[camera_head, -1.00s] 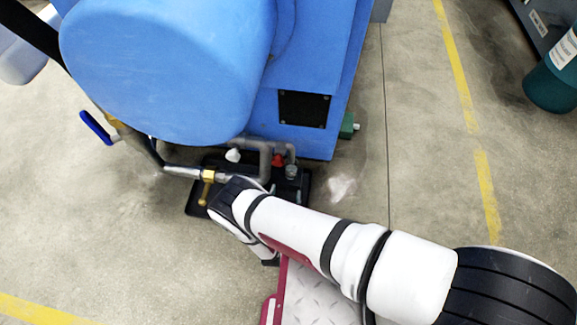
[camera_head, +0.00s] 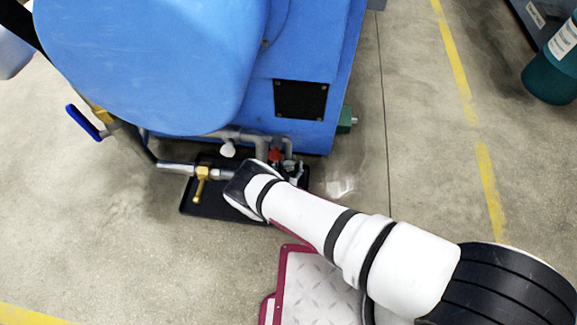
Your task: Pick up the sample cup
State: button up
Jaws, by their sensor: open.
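I cannot make out the sample cup for certain. A small greyish, glassy-looking piece (camera_head: 297,170) stands among the fittings over the black tray (camera_head: 205,207), partly behind my arm, but I cannot tell whether it is the cup. My arm reaches from the lower right to the tray's right part. The dark bend of my arm covers part of the tray there. My gripper's fingers do not show; they are hidden below or behind that bend.
A big blue machine (camera_head: 150,60) fills the top left. Its pipework has a brass valve (camera_head: 201,182), a white knob (camera_head: 227,150) and a red knob (camera_head: 275,155). A blue-handled lever (camera_head: 84,122) sticks out left. A teal cylinder (camera_head: 550,78) stands top right. Floor at left is clear.

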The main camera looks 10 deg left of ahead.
jog(key=shift+w, duration=0.1)
jog(key=shift+c, duration=0.3)
jog(key=c, duration=1.3)
